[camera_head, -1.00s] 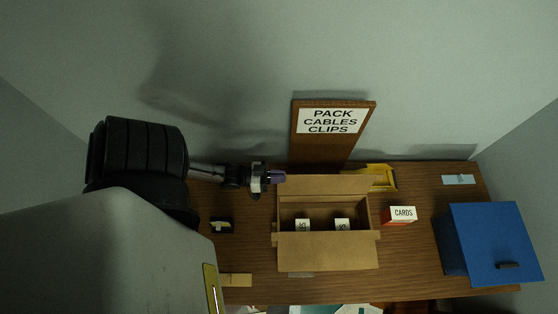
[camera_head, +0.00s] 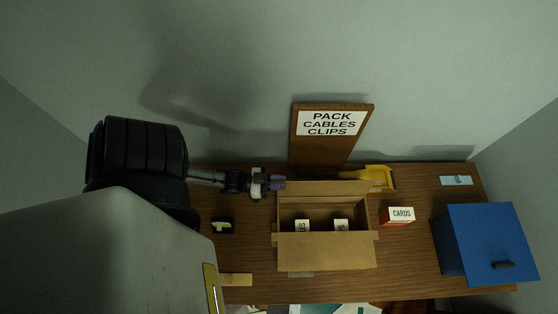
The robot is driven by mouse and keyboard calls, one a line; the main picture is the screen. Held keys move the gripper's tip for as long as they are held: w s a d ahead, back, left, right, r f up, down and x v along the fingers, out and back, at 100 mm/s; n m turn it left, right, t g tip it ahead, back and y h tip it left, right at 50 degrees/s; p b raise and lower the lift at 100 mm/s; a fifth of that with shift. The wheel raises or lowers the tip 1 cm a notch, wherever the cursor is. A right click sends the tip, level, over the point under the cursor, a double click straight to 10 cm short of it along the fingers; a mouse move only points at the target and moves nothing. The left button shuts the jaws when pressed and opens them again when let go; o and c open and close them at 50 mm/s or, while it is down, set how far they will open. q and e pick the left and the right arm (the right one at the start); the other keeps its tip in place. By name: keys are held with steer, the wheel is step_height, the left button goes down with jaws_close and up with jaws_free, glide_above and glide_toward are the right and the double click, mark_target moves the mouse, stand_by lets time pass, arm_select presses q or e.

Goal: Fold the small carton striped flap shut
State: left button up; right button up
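The small brown carton (camera_head: 325,211) stands open on the desk, with two white-labelled boxes, one on the left (camera_head: 302,226) and one on the right (camera_head: 341,225), inside. Its back flap (camera_head: 325,187) stands up as a narrow strip along the far edge. Its front flap (camera_head: 325,251) hangs outward toward me. I cannot make out stripes on either flap. My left gripper (camera_head: 280,183) is at the left end of the back flap, its purple fingertips close to or touching it. I cannot tell the finger gap from this side. My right gripper is not in view.
A sign board (camera_head: 330,124) reading PACK CABLES CLIPS stands behind the carton. A yellow item (camera_head: 381,178) and a red-and-white CARDS box (camera_head: 398,216) lie to the right, then a blue box (camera_head: 488,244). A small black-and-yellow item (camera_head: 222,227) lies to the left.

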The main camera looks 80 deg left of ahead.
arm_select(q)
steer(key=shift+o, duration=1.2)
steer(key=shift+s, duration=0.1)
steer(key=b+v, duration=0.2)
steer(key=v, duration=1.1)
steer(key=shift+s+b, duration=0.3)
steer(key=shift+b, duration=0.05)
steer(key=shift+a, duration=0.15)
